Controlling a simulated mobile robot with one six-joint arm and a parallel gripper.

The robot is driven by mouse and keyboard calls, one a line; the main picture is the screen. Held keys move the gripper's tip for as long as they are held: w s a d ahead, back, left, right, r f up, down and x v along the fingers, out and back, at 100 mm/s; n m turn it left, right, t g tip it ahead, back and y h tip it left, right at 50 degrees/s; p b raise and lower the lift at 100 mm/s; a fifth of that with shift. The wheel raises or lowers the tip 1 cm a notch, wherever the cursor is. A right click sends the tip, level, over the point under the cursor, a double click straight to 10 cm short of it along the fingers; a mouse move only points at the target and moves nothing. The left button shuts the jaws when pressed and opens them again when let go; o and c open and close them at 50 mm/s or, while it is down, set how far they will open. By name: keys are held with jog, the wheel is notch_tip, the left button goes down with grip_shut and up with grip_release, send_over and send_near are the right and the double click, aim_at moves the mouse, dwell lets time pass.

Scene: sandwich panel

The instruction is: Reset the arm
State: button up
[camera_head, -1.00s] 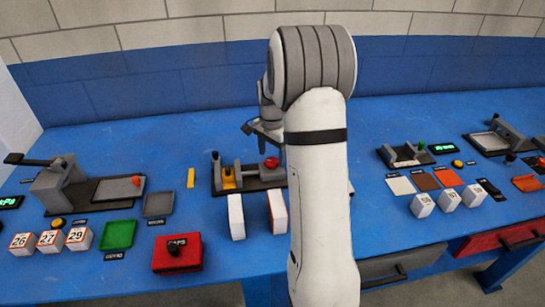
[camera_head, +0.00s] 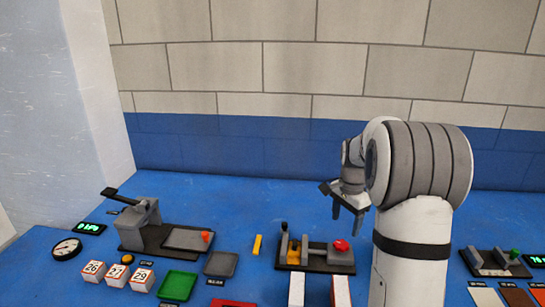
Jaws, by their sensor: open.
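My arm stands in the right half of the head view, a white upright link topped by a grey ribbed joint. My gripper (camera_head: 347,211) hangs from it with its dark jaws pointing down. The jaws are apart and I see nothing between them. The gripper is above and behind the middle fixture (camera_head: 318,269), which has grey blocks, a yellow part and a red knob (camera_head: 341,245). It looks clear of the fixture.
A grey lever press (camera_head: 143,222) stands at left on the blue table (camera_head: 215,190). Numbered cubes (camera_head: 117,275), a green tray (camera_head: 178,284), a grey tray (camera_head: 221,264) and a gauge (camera_head: 66,248) lie in front. Another fixture (camera_head: 494,263) is at right. The wall is behind.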

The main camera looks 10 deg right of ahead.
jog(key=s+a+r+n+t, duration=0.1)
jog(key=s+a+n, duration=0.3)
jog(key=s, duration=0.4)
jog(key=s+a+r+n+p, duration=0.1)
jog(key=s+a+r+n, duration=0.2)
jog(key=s, duration=0.6)
jog(key=s+a+r+n+t+p, duration=0.1)
jog(key=s+a+r+n, duration=0.1)
jog(key=s+a+n, duration=0.5)
jog(key=shift+s+a+t, duration=0.3)
jog(key=shift+s+a, duration=0.7)
jog(key=shift+s, duration=0.1)
